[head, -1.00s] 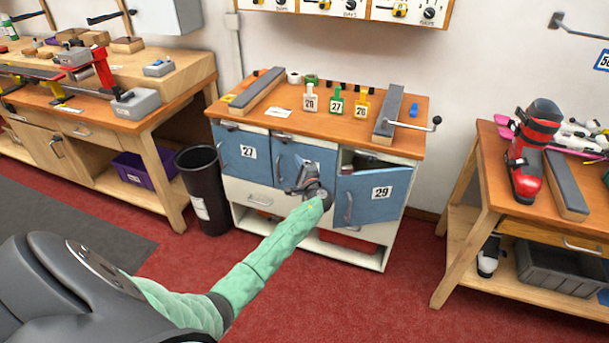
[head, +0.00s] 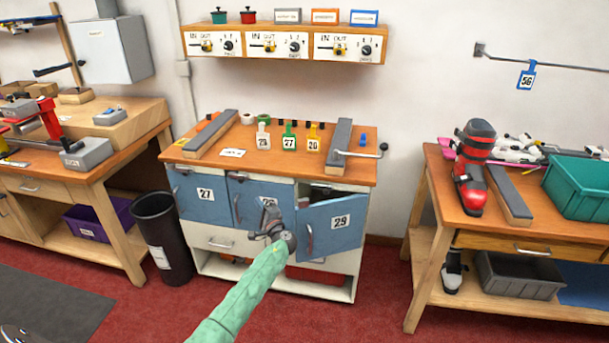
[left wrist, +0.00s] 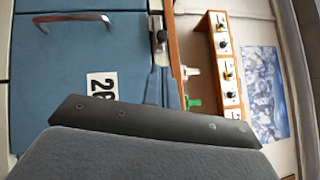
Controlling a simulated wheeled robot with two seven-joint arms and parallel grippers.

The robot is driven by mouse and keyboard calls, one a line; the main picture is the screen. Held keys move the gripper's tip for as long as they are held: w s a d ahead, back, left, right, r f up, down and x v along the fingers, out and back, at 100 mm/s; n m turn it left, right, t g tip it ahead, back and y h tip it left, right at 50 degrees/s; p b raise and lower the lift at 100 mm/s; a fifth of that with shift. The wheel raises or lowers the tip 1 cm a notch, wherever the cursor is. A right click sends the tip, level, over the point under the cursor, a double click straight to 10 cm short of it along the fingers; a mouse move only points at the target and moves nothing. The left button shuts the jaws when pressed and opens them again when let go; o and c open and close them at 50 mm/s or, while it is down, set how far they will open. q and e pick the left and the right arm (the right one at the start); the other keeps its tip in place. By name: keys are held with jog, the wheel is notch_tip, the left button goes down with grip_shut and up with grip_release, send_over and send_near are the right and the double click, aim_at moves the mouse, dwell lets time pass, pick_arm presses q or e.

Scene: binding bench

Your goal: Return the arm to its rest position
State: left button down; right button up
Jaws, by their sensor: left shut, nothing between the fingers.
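My left arm comes in from the bottom of the head view in a green sleeve. Its left gripper (head: 269,217) is shut and empty in front of the middle blue door 28 (head: 250,198), left of door 29. Door 29 (head: 338,222) stands ajar, swung out from the cabinet, with its handle on its left side. In the left wrist view, the grey gripper body (left wrist: 150,150) fills the bottom, with door 28 (left wrist: 65,70) and its handle beyond. I cannot tell the exact gap between gripper and door.
The cabinet top (head: 270,165) holds several numbered tags and two grey bars. A black bin (head: 163,238) stands at its left. A left workbench (head: 110,150) and a right bench (head: 440,195) flank it. Red floor (head: 375,300) is free in front.

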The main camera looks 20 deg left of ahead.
pick_arm(q)
jog(key=s+d+n+g+h, duration=0.35)
jog(key=s+d+h, duration=0.35)
jog(key=s+d, duration=0.5)
jog(key=s+d+n+g+h, duration=0.3)
jog(key=s+d+h, duration=0.5)
jog(key=d, duration=0.8)
jog(key=s+d+f+h, duration=0.1)
jog(key=s+d+f, duration=0.1)
jog(key=s+d, duration=0.5)
jog(key=s+d+f+h, duration=0.1)
jog(key=s+d+h, duration=0.1)
jog(key=s, duration=0.8)
jog(key=s+d+f+g, duration=0.1)
jog(key=s+f, duration=0.3)
jog(key=s, duration=0.4)
jog(key=s+d+f+g, duration=0.1)
jog(key=s+f, duration=0.3)
jog(key=s, duration=0.4)
jog(key=shift+s+d+g, duration=0.2)
jog(key=shift+g, duration=0.35)
